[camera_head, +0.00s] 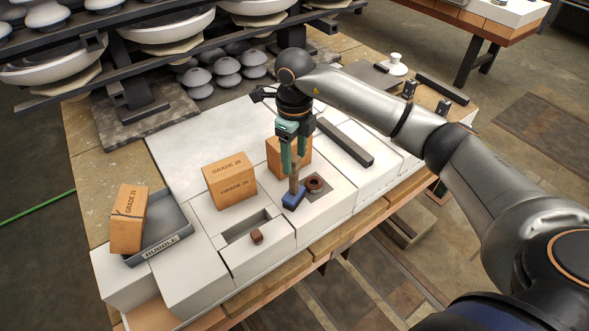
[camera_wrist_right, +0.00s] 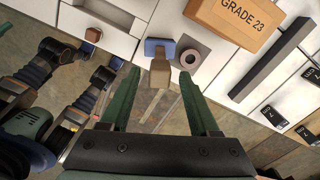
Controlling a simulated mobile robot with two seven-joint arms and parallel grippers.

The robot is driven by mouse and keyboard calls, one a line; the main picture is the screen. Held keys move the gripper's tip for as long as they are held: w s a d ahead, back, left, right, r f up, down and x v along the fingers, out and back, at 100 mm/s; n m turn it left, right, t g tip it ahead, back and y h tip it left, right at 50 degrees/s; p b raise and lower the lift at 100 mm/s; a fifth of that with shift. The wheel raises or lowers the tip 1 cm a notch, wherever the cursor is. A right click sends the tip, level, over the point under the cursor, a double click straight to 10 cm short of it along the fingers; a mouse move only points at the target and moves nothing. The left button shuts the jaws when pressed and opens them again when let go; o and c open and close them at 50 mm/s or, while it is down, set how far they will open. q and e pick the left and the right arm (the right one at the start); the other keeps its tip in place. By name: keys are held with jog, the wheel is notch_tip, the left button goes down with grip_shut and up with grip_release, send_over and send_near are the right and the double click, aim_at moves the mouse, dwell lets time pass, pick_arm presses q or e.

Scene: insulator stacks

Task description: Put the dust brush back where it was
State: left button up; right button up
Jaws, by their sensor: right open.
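The dust brush (camera_head: 292,201) has a blue head and a tan-brown handle. In the head view it stands on a white block with its handle pointing up. In the right wrist view the brush (camera_wrist_right: 158,74) shows its handle between the fingertip lines and its blue head beyond them. My right gripper (camera_head: 293,168) has green fingers and points down over the brush. It is open, its fingertips around or just above the top of the handle; I cannot tell which. In the right wrist view the gripper (camera_wrist_right: 160,78) shows its fingers wide apart.
A dark ring (camera_head: 314,184) lies close beside the brush. A GRADE 23 box (camera_wrist_right: 237,22) stands behind it. Another orange box (camera_head: 229,180), a slot (camera_head: 246,227) and a brown cube (camera_head: 257,237) are to the left. The RUBBLE tray (camera_head: 168,243) is farther left; a dark bar (camera_head: 345,142) lies right.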

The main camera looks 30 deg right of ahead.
notch_tip(320, 180, up, 6)
jog(key=shift+f, duration=0.25)
jog(key=s+a+f+n+g+y, duration=0.15)
jog(key=s+a+y, duration=0.3)
jog(key=a, duration=0.55)
jog(key=s+a+f+g+y, duration=0.15)
jog(key=s+a+y, duration=0.3)
jog(key=a, duration=0.55)
jog(key=s+a+r+m+t+y, duration=0.1)
jog(key=s+a+r+m+y, duration=0.3)
jog(key=a+r+y, duration=0.4)
jog(key=w+d+m+t+y, duration=0.2)
jog(key=w+d+m+t, duration=0.3)
jog(key=m+t, duration=0.95)
jog(key=w+d+f+m+t+h, duration=0.2)
jog(key=d+f+m+t+h, duration=0.4)
jog(key=f+m+h, duration=0.5)
jog(key=s+d+f+m+g+h, duration=0.2)
jog(key=s+d+f+m+g, duration=0.1)
jog(key=f, duration=0.4)
jog(key=s+d+f+m+g+h, duration=0.1)
jog(key=s+d+f+m+g, duration=0.2)
jog(key=s+f+m, duration=0.2)
jog(key=s+d+f+m+g+h, duration=0.2)
jog(key=s+f, duration=0.5)
jog(key=f, duration=0.4)
jog(key=shift+s+d+m+g+h, duration=0.35)
jog(key=shift+d+m+g, duration=0.4)
jog(key=shift+m, duration=0.35)
